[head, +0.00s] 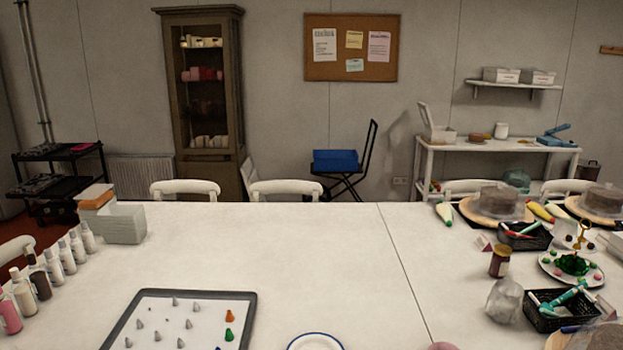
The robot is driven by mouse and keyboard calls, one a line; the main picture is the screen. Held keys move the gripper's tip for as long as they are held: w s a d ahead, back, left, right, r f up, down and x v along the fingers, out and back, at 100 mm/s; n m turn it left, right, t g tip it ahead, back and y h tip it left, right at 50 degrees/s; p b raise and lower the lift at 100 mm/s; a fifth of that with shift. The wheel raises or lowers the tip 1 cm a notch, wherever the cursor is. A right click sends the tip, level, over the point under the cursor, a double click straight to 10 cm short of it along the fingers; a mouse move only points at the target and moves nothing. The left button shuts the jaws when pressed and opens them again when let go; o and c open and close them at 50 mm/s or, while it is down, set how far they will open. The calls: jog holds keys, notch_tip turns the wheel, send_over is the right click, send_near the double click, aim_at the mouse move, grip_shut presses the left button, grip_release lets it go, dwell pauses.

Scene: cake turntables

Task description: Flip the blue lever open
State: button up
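A blue device (556,140) sits on the right part of the white side table (495,146) against the back wall. A blue bar, which looks like a lever (557,129), slants up to the right above its flat blue base. It is small and far off, so I cannot tell its exact position or how it joins the base. My gripper is not in view.
A long white table fills the foreground, with a tray of piping nozzles (180,322), bottles (68,255), cakes on turntables (497,203) and black baskets (562,309). White chairs (287,188) line its far side. Its middle is clear.

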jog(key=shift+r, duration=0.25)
